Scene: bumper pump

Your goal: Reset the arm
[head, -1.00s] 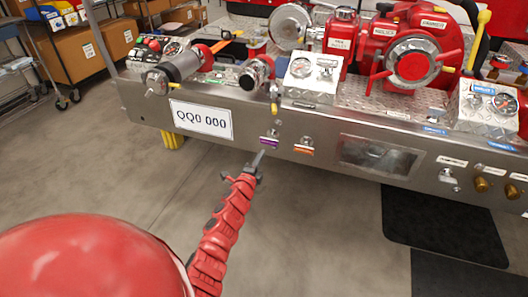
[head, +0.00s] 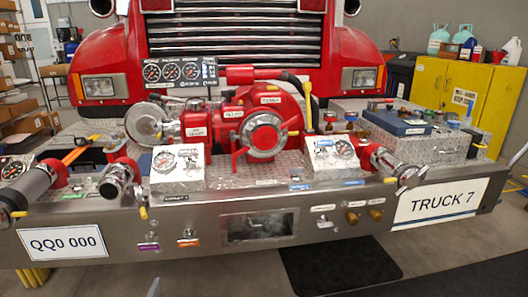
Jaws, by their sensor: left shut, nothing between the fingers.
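My left gripper (head: 153,287) shows only as a narrow grey tip at the bottom edge, left of centre. It is shut and empty, below the front of the steel bumper (head: 110,228) and apart from it. The rest of my left arm is out of frame. My right gripper is not in view. The red bumper pump (head: 262,130) sits on the diamond-plate deck, with gauge panels on both sides. On the bumper front above the gripper are a small purple-labelled fitting (head: 149,246) and an orange-labelled fitting (head: 188,243).
A "QQ0 000" plate (head: 62,241) is at left and a "TRUCK 7" plate (head: 440,203) at right. Chrome pipe ends (head: 115,181) stick up from the deck. A yellow cabinet (head: 446,90) stands at back right. A black mat (head: 335,268) lies on the otherwise open floor.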

